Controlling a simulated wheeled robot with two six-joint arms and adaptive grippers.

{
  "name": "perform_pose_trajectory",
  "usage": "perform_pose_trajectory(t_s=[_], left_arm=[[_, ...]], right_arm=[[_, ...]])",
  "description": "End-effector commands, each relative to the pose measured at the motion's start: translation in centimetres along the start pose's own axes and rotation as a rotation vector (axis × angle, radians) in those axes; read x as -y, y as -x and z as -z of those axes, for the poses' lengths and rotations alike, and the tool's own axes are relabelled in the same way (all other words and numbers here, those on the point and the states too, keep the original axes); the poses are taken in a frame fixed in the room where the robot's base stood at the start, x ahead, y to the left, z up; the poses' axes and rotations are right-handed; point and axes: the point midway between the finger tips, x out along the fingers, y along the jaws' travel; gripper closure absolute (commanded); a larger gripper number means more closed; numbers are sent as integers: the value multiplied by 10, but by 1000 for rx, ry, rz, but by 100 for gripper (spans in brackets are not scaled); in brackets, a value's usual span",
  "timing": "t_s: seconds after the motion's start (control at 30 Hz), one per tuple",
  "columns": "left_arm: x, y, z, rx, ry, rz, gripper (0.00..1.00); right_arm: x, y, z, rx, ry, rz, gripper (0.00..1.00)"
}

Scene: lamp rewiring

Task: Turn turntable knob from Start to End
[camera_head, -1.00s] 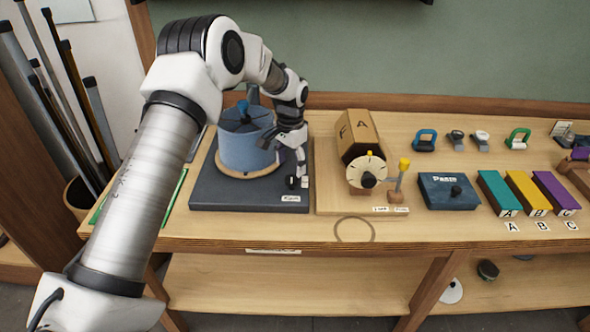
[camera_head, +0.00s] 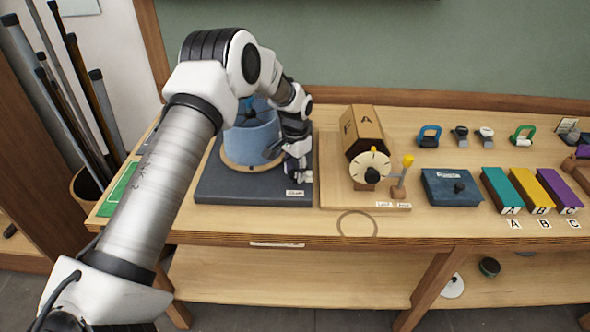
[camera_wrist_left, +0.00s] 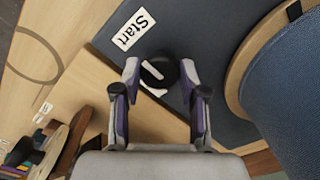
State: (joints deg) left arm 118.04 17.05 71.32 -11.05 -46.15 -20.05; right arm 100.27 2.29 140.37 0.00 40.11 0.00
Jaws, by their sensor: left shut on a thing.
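The turntable (camera_head: 210,190) is a dark slab with a blue drum (camera_head: 252,145) on a round wooden plate. In the left wrist view, its knob (camera_wrist_left: 156,76) is black and round with a white mark. A white "Start" label (camera_wrist_left: 133,29) lies beside the knob on the slab. My left gripper (camera_head: 298,172) is down at the slab's front right corner and hides the knob in the head view. In the left wrist view, the purple-sided fingers of my left gripper (camera_wrist_left: 160,72) are on both sides of the knob, shut on it. No "End" label is readable. My right gripper is out of view.
To the right stands a wooden board (camera_head: 330,192) with a hexagonal wooden block (camera_head: 366,128), a cream dial (camera_head: 372,160) and a yellow-topped peg (camera_head: 407,162). A blue box (camera_head: 445,190) and coloured blocks lie further right. The bench front near the drawn ring (camera_head: 357,224) is clear.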

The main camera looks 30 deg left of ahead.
Motion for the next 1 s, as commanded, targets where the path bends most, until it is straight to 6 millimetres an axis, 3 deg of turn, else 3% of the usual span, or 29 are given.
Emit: perform_pose_trajectory(t_s=[0.37,1.0], left_arm=[[-1,-2,0,2,154,-1,93],[-1,-2,-1,3,738,-1,92]], right_arm=[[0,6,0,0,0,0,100],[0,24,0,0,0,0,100]])
